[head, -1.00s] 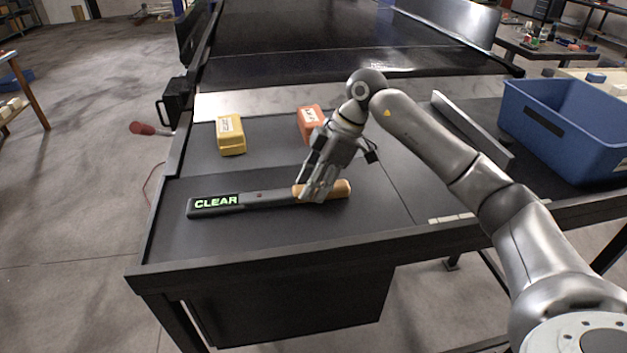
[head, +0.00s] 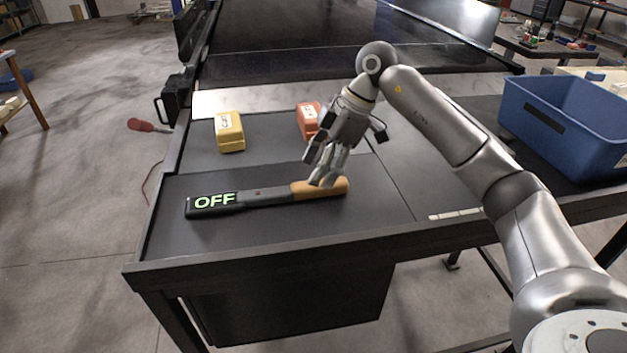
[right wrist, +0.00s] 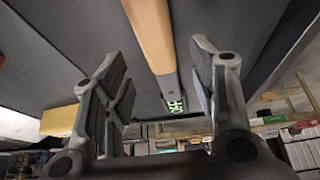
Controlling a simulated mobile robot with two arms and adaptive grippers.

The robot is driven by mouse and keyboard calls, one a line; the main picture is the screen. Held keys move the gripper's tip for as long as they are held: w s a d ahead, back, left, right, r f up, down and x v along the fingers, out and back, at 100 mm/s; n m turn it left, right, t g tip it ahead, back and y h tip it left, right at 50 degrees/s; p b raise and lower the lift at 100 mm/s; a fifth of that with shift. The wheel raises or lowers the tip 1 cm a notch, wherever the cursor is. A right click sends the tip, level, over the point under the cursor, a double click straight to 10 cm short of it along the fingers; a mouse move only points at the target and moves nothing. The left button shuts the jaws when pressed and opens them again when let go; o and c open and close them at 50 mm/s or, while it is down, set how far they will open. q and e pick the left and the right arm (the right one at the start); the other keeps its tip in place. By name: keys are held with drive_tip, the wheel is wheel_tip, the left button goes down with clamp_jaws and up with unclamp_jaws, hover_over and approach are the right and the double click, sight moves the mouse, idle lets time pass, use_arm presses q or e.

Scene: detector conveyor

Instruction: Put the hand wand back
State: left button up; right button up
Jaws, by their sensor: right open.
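The hand wand (head: 262,198) lies flat on the dark table top. It has a black body with a green lit "OFF" display at its left end and an orange-tan handle at its right end. My right gripper (head: 325,183) is open just above the handle, with nothing held. In the right wrist view the wand's handle (right wrist: 148,32) and display run between the spread fingers of the gripper (right wrist: 160,75), apart from them. My left gripper is not in view.
A yellow box (head: 230,132) and an orange-red box (head: 308,121) stand behind the wand. A blue bin (head: 565,125) is at the right. The dark table (head: 290,235) has bare room in front of the wand and to its right.

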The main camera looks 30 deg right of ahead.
drive_tip(key=b+v, duration=0.1)
drive_tip(key=v, duration=0.7)
idle(0.4)
